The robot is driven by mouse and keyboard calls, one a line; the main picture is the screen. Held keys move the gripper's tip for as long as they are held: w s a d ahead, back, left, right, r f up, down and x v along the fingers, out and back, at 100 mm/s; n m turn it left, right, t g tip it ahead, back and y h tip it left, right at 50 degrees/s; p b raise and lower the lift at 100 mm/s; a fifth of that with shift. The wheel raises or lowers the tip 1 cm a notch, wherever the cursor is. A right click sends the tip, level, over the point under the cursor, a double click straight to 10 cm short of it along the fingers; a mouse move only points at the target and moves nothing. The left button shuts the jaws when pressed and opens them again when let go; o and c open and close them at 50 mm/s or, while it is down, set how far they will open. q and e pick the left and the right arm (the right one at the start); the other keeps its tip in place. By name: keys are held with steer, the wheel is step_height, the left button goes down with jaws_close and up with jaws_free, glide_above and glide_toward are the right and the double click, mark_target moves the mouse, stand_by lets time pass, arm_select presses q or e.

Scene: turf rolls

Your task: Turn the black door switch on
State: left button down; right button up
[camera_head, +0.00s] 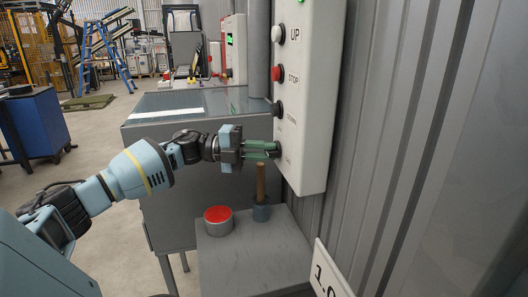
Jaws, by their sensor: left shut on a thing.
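A tall white control box (308,60) is mounted on the corrugated wall. It bears a white button (278,34) labelled UP, a red button (277,73) labelled STOP and a black button (278,108) below. The black door switch (279,151) is at the box's lower end, mostly hidden by my fingers. My left gripper (272,150) reaches in from the left, with its green fingers shut on the switch. I cannot tell which way the switch is turned. My right gripper is out of view.
Below my left gripper, a grey stand (235,255) holds a tin with a red top (218,221) and a wooden handle (261,183) upright in a blue-grey holder. A grey cabinet (190,110) stands behind my arm. A white sign (330,275) is at the lower right.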

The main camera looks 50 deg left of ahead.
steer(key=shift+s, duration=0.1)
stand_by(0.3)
arm_select(q)
steer(key=c, duration=1.4)
jaws_free()
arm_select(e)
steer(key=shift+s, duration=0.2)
